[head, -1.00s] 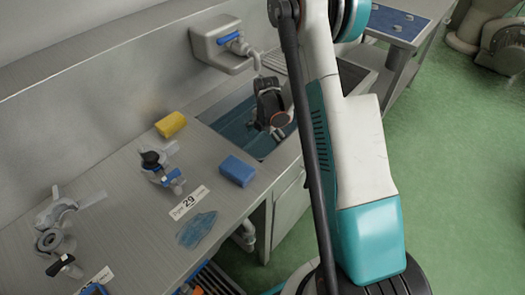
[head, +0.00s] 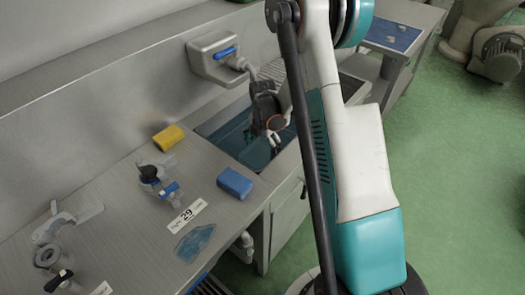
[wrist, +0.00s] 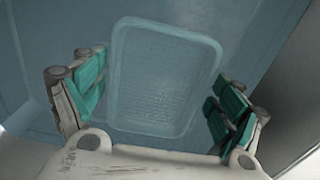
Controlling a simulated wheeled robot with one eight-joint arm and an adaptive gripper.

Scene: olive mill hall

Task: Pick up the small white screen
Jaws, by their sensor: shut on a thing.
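The small screen (wrist: 165,75) is a rounded rectangular frame with a fine mesh, tinted blue-grey in the wrist view. In the head view my gripper (head: 274,138) points down into the sink basin (head: 228,133), below the tap.
A yellow sponge (head: 168,137), a blue sponge (head: 235,182), a valve with a blue handle (head: 156,178), metal clamp fittings (head: 50,240) and a blue cloth-like patch (head: 194,242) lie on the steel counter. The wall tap (head: 228,58) stands close behind my gripper.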

